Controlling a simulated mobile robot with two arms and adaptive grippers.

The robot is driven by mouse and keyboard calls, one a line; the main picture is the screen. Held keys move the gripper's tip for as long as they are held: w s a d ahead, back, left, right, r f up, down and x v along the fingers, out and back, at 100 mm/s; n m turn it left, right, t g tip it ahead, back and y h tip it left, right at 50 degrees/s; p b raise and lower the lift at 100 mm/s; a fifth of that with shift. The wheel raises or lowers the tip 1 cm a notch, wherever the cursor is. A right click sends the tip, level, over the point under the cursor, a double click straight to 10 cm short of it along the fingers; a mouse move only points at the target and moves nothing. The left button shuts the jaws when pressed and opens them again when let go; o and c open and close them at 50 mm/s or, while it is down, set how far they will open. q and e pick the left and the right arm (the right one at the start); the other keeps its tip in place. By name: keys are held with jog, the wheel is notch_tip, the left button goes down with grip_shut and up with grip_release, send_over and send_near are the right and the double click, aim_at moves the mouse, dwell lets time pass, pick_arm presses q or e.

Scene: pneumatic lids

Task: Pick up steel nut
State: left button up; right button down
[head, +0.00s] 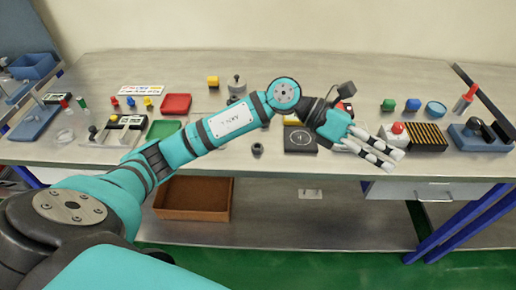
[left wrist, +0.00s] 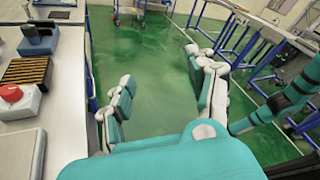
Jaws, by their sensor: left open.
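A small dark grey round piece (head: 257,149), which looks like the steel nut, stands on the workbench (head: 215,150) near its front edge, just right of my left forearm. Its fine shape is too small to tell. My left gripper (head: 386,157) is open and empty, to the right of the piece and over the bench's front edge. In the left wrist view my left gripper (left wrist: 160,78) shows its fingers apart with only green floor beyond them. The piece does not show there. My right gripper is in neither view.
A dark square plate (head: 300,139) lies between the piece and my gripper. A red button box (head: 398,131) and a yellow-black striped block (head: 428,136) stand by my gripper. A red tray (head: 176,103) is farther left. A brown bin (head: 192,198) sits on the lower shelf.

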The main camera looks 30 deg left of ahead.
pick_arm(q)
jog(key=w+a+f+m+y, duration=0.2)
jog(key=w+a+f+y, duration=0.15)
jog(key=a+y, duration=0.5)
jog(key=g+y, duration=0.2)
jog(key=y, duration=0.5)
send_near(259, 146)
jog(key=shift+n, duration=0.3)
notch_tip(259, 146, down, 4)
jog(key=p, duration=0.3)
jog(key=shift+s, duration=0.15)
notch_tip(259, 146, down, 5)
jog(key=shift+s+r+p, duration=0.1)
jog(key=shift+p, duration=1.15)
jog(key=shift+f, duration=0.25)
grip_shut()
jog(key=shift+r, duration=0.1)
